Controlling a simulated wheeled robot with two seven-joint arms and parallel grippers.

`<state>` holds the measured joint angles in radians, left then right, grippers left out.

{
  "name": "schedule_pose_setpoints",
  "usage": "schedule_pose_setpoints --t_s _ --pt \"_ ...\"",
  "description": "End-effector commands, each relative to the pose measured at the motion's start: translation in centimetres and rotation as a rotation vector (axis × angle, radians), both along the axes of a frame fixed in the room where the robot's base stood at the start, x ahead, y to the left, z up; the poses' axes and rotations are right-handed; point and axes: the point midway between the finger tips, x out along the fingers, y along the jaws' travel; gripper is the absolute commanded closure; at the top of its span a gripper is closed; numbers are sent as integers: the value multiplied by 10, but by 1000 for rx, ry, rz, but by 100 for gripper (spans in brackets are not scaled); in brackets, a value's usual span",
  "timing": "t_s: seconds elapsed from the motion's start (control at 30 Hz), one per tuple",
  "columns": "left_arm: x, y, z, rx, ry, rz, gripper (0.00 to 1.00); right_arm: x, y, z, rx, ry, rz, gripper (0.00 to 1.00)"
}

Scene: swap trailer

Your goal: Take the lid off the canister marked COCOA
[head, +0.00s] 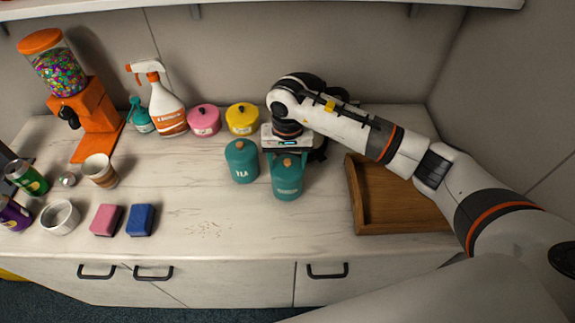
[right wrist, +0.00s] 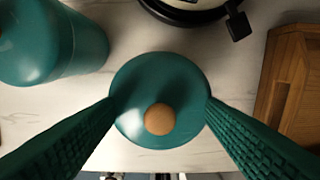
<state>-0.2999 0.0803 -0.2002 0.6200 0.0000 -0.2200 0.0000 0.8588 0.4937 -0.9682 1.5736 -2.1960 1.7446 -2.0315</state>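A teal canister (head: 288,181) with a lid stands on the counter under my right gripper; its small label is hard to read in the head view. In the right wrist view its round teal lid (right wrist: 140,78) with a tan knob (right wrist: 160,119) lies between the fingers. The lid looks seated on the canister. My right gripper (right wrist: 160,98) points down, its green ridged fingers on either side of the lid with no clear gap at the edges. Whether they press on it I cannot tell. My left gripper is not in view.
A teal canister marked TEA (head: 241,162) stands close on the left. Pink (head: 204,121) and yellow (head: 242,119) lidded pots stand behind it. A wooden tray (head: 400,226) lies to the right. Sponges, cups and cans are at the left; the front middle counter is clear.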

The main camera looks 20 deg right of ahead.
Motion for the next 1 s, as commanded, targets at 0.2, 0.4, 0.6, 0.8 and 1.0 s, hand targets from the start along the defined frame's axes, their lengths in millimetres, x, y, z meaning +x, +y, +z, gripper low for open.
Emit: schedule_pose_setpoints --t_s 0.2,0.4,0.6,0.8,1.0 --pt "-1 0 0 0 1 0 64 -2 0 -4 -1 7 1 72" --pt "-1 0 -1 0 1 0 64 -3 0 -6 -3 11 1 73" --pt "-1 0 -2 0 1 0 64 -4 0 -7 -3 13 2 73" --pt "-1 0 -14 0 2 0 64 -2 0 15 -3 7 2 100" --pt "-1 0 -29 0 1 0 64 0 0 59 -2 1 1 100"
